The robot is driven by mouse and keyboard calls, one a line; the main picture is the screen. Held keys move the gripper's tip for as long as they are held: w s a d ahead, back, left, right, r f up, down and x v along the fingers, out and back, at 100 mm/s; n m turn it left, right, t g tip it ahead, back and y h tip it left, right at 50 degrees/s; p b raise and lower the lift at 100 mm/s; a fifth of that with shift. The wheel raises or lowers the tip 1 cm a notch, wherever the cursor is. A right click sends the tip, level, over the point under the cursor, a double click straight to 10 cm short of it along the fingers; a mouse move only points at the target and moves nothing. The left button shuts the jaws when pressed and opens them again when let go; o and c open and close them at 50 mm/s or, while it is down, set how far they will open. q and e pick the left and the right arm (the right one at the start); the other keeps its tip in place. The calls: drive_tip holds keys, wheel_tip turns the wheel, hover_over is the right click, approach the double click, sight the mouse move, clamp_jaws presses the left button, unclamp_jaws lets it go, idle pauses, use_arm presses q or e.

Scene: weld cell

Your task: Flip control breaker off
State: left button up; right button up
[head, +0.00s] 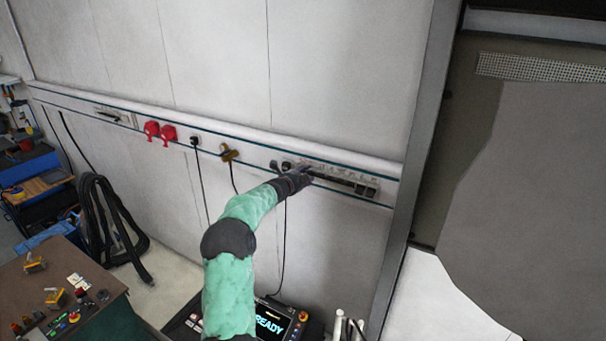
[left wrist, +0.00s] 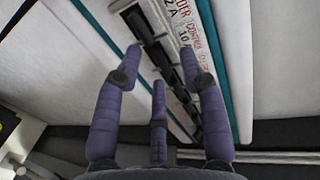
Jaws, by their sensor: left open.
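The breaker strip (head: 345,181) is a pale panel with a dark row of switches, set in the wall rail right of centre in the head view. In the left wrist view the breaker row (left wrist: 163,57) runs between my fingers, with red lettering on the label plate (left wrist: 188,25) beside it. The lettering is partly readable, and I cannot tell which switch is the control breaker or its position. My left gripper (head: 304,170) is at the strip's left end; its fingers (left wrist: 166,62) are open around the row, with nothing held. Contact is unclear. My right gripper is not in view.
Red sockets (head: 160,131), a black plug (head: 194,141) and a brass fitting (head: 229,153) sit along the rail to the left, with cables hanging down. A console with a READY screen (head: 270,323) stands below. A dark door frame (head: 420,130) rises right of the strip.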

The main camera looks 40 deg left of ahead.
use_arm(q)
drive_tip(key=shift+w, duration=0.2)
clamp_jaws()
